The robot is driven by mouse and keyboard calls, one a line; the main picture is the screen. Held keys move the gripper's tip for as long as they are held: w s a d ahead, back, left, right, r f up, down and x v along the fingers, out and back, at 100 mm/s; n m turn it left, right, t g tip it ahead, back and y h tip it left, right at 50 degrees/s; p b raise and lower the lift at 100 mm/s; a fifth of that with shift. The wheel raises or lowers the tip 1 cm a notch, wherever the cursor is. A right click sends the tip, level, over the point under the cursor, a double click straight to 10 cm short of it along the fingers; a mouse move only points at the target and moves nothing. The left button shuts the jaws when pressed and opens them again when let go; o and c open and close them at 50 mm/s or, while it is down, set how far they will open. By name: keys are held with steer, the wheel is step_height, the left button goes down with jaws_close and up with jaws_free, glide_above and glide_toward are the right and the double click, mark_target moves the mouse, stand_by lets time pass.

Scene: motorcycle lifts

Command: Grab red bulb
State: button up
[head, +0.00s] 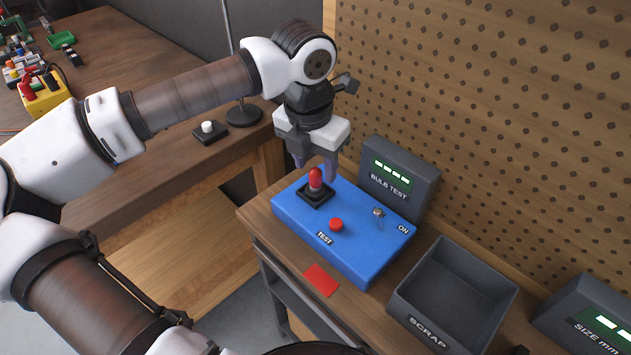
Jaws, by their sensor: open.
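The red bulb (315,178) stands upright in a dark square socket (316,196) on top of the blue test box (352,243). My gripper (314,172) points down at the bulb from above and behind it. Its fingers are open, one to the left of the bulb and one to the right. The bulb shows in front of the gap between them. I cannot tell whether a finger touches it.
A red TEST button (336,224) and a key switch (378,212) sit on the blue box. Behind it are the BULB TEST display (408,180) and a pegboard wall (480,130). An empty-looking SCRAP bin (455,290) stands to the right. A red card (322,280) lies in front.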

steer(key=shift+w+f, duration=0.2)
steer(key=shift+f, duration=1.1)
jaws_close()
steer(key=shift+r, duration=0.2)
